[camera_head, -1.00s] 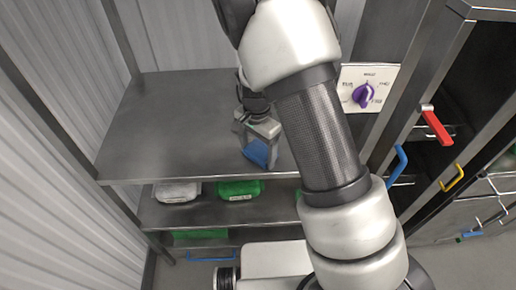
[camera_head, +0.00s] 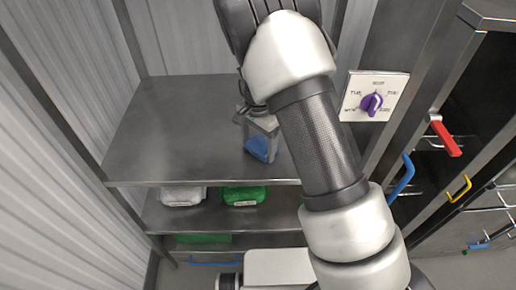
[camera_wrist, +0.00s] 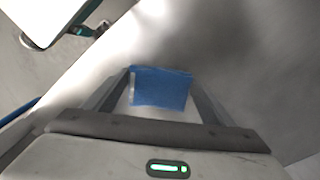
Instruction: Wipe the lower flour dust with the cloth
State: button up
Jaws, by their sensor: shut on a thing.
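My gripper (camera_head: 262,141) is shut on a blue cloth (camera_head: 257,148) at the right part of the steel table top (camera_head: 175,130). In the wrist view the cloth (camera_wrist: 162,88) sits between the two fingers. I cannot tell whether the cloth touches the surface. I can make out no flour dust on the visible table top; my arm covers the area to the right of the gripper.
A shelf below the table holds a white-lidded container (camera_head: 183,196) and a green one (camera_head: 244,195). A panel with a purple knob (camera_head: 371,102) is to the right, near a cabinet with red (camera_head: 446,138), blue (camera_head: 402,178) and yellow (camera_head: 459,188) handles. The table's left part is clear.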

aim_at(258, 135)
jog(key=shift+w+f, duration=0.2)
jog(key=shift+w, duration=2.5)
jog(key=shift+w+r, duration=0.1)
jog(key=shift+w, duration=0.45)
jog(key=shift+s, duration=5.8)
jog(key=r, duration=0.4)
jog(key=shift+w, duration=0.2)
jog(key=shift+r, duration=1)
jog(key=shift+r, duration=0.15)
